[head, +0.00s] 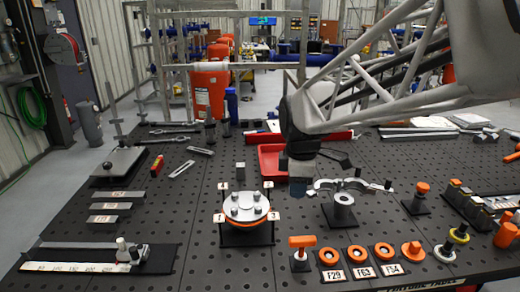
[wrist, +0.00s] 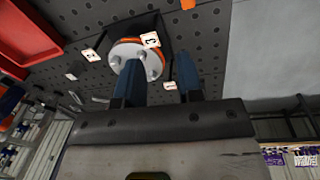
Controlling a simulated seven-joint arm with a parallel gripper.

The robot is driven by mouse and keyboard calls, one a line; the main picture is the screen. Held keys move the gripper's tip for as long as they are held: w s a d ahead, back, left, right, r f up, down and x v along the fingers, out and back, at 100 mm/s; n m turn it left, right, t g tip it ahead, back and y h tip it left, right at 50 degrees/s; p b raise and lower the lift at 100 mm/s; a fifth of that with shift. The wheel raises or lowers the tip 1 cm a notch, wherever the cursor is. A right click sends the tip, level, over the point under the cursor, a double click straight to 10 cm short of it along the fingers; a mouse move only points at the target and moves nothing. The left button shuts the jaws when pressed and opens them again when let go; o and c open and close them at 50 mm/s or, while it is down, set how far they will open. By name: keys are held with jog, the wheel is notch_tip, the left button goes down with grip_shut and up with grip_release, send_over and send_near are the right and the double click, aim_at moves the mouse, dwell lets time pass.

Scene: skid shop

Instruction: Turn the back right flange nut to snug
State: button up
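The round grey flange (head: 246,204) with an orange ring below it sits on a black stand left of my gripper. Several nuts stand on its top; the back right flange nut (head: 256,197) is at its far right. In the wrist view the flange (wrist: 128,50) shows beyond the fingers, partly hidden by the left one. I cannot tell which nut there is the back right one. My gripper (head: 301,186) hangs to the right of the flange, apart from it. In the wrist view its two blue fingers (wrist: 158,62) are spread, with nothing held between them.
Small number tags (head: 268,184) surround the flange. A red tray (head: 272,160) lies behind it. Orange rings (head: 358,254) and an orange-handled tool (head: 302,243) are in front.

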jog(key=shift+o, duration=1.4)
jog(key=m+g, duration=0.1)
jog(key=m, duration=2.1)
send_near(257, 195)
jog(key=shift+w+d+f, duration=0.3)
jog(key=shift+d+f, duration=0.1)
jog(key=shift+d, duration=0.05)
jog(key=shift+w+a+f+m, duration=0.3)
jog(key=shift+w+m, duration=0.2)
jog(key=shift+m, duration=0.1)
jog(key=shift+f, duration=3.9)
